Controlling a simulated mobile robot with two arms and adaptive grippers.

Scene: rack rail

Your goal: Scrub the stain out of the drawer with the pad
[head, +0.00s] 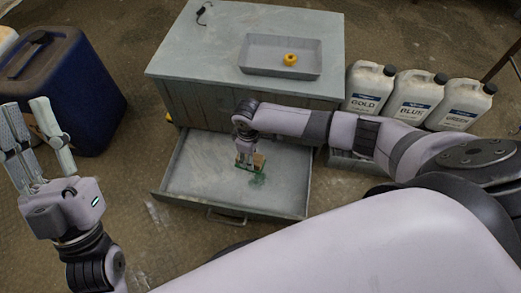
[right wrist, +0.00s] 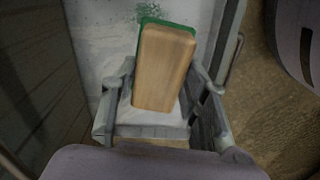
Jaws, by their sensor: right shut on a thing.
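The drawer (head: 205,179) is pulled out of the grey cabinet, and its inside shows. A green stain (head: 259,179) lies on its floor, and greenish specks of the stain also show at the top of the right wrist view (right wrist: 122,22). The pad (head: 257,160) is a tan wooden block with a green underside; it fills the middle of the right wrist view (right wrist: 164,68). My right gripper (head: 246,160) is shut on the pad, inside the drawer beside the stain. The pad hides part of the floor. My left gripper (head: 35,140) is open and empty, left of the drawer.
Several white jugs (head: 415,100) stand right of the cabinet. A blue container (head: 85,90) stands at the left. The floor in front of the drawer's left corner is clear.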

